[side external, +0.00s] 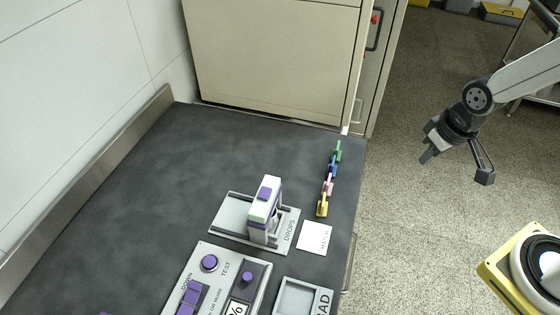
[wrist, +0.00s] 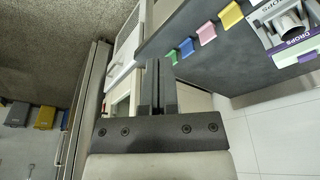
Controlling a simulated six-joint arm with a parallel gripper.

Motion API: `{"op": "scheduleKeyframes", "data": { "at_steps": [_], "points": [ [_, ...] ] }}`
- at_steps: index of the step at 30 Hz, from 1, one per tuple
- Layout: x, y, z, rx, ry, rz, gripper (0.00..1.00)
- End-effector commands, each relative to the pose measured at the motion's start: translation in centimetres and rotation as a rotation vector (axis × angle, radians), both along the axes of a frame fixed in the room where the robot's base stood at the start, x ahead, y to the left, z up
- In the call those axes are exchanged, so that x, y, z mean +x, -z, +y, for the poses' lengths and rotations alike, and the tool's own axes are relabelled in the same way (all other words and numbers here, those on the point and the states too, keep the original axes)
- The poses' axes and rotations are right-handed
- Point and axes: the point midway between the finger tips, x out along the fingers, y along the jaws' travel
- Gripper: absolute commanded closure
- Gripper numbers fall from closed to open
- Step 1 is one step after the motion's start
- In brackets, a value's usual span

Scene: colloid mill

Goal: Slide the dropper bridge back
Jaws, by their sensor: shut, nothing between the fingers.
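The dropper bridge (side external: 264,208) is a white upright block with purple parts, standing on a grey railed plate (side external: 226,226) marked DROPS. In the wrist view the bridge (wrist: 290,27) shows at the upper right, on its plate, partly cut off by the frame edge. My gripper (side external: 427,157) hangs in the air to the right of the bench, well apart from the bridge. In the wrist view my gripper (wrist: 158,64) has its fingers together, with nothing between them.
Several coloured clips, one of them yellow (side external: 322,209), line the bench's right edge. A white card (side external: 315,237) lies beside the plate. A control panel (side external: 222,262) with purple knobs and a grey tray (side external: 318,291) lie nearer. The dark bench (side external: 130,190) is clear at left and back.

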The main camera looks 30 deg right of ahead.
Motion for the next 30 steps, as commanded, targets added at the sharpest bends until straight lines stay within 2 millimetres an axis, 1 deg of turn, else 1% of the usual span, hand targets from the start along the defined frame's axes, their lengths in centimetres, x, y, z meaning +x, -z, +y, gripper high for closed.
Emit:
{"op": "scheduleKeyframes", "data": {
  "at_steps": [9,11,12,14,15,18,20,23,26,30],
  "points": [
    [0.0,0.0,0.0,0.0,0.0,0.0,1.0],
    [0.0,0.0,0.0,0.0,0.0,0.0,0.81],
    [0.1,0.0,0.1,0.0,0.001,0.0,0.68],
    [0.3,0.0,0.2,0.002,0.006,0.001,0.49],
    [0.5,-0.1,0.3,0.005,0.009,0.003,0.36],
    [1.4,-0.2,0.9,0.015,0.031,0.01,0.09],
    [2.2,-0.2,1.6,0.024,0.053,0.018,0.09],
    [4.0,-0.3,3.1,0.042,0.102,0.036,0.09],
    [6.0,-0.4,5.1,0.061,0.166,0.058,0.09],
    [8.8,-0.3,8.7,0.085,0.268,0.093,0.09]
  ]
}}
